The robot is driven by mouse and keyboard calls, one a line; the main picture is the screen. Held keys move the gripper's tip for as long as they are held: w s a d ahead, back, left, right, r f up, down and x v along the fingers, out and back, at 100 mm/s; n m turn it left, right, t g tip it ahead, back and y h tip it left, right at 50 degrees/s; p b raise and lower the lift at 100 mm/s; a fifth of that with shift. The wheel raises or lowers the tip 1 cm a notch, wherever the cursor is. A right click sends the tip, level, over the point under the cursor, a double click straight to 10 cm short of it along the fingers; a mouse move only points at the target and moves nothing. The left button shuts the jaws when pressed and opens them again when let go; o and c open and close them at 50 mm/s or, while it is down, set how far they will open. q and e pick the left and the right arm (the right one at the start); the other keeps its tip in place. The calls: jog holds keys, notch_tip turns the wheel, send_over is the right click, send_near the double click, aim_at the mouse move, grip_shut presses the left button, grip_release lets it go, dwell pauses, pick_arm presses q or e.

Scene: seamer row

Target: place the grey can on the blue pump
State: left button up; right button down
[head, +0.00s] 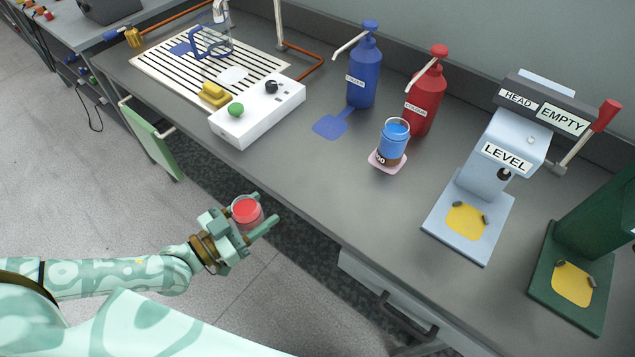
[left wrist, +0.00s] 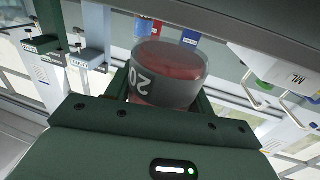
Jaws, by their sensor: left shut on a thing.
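My left gripper (head: 247,222) is shut on a can with a red top (head: 246,211), held in the air in front of the counter's edge. In the left wrist view the can (left wrist: 165,84) has a grey see-through band marked with "20" and dark red inside. The blue pump (head: 364,78) stands upright at the back of the counter, well apart from the can. A flat blue patch (head: 330,127) lies on the counter in front of it and joins it by a narrow strip. My right gripper is not in view.
A red pump (head: 426,96) stands right of the blue one. A blue-topped jar (head: 393,142) sits on a pink pad (head: 387,163). A white box with a green button (head: 236,110) is at left; a light-blue "LEVEL" machine (head: 494,163) and a dark green one (head: 585,245) stand right.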

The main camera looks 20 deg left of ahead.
pick_arm(q)
jog(key=b+x, duration=0.2)
jog(key=x, duration=1.1)
jog(key=shift+w+d, duration=0.25)
jog(key=shift+w, duration=0.05)
jog(key=shift+b+x, duration=0.4)
jog(key=shift+x, duration=1.9)
jog(key=shift+s+r, duration=0.1)
jog(key=shift+r, duration=0.15)
jog(key=shift+f, duration=0.2)
jog(key=o, duration=0.7)
jog(key=shift+f, duration=0.1)
jog(key=o, duration=0.4)
